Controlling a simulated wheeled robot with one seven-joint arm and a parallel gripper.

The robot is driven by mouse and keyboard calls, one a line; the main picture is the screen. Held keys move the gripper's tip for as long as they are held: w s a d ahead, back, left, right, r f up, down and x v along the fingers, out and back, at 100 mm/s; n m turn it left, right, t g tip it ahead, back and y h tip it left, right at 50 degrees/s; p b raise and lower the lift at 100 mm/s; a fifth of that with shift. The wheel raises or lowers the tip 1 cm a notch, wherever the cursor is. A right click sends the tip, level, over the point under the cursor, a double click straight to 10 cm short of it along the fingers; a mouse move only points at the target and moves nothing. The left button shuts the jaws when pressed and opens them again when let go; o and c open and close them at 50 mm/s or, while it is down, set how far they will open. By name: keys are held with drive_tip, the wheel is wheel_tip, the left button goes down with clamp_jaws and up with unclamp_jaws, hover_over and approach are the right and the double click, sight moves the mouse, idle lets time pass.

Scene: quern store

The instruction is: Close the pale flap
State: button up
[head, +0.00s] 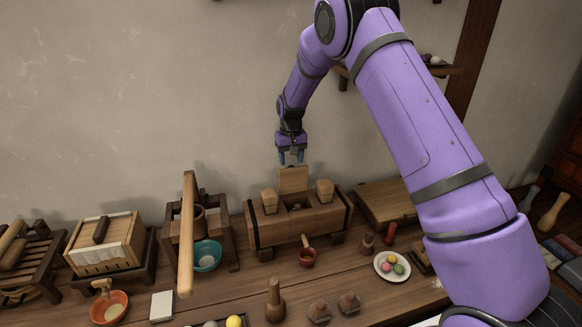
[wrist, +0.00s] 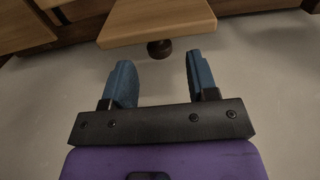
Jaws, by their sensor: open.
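The pale flap (head: 293,179) stands up, open, at the back of a wooden box (head: 325,219), between two wooden blocks. In the wrist view the flap (wrist: 157,22) is a pale board at the top, with a dark round knob (wrist: 160,48) at its edge. My gripper (head: 290,157) hangs just above the flap's top edge, pointing down. In the wrist view its blue fingers (wrist: 160,75) are apart and empty, with the knob ahead of the gap. I see no contact with the flap or knob.
A long wooden beam (head: 187,235) rises on a frame left of the box. A low wooden board (head: 385,201) lies to the right. The plain wall (head: 150,90) is behind, with free air above the bench.

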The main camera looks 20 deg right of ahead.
sight(292, 178)
drive_tip(key=shift+f, duration=1.8)
clamp_jaws()
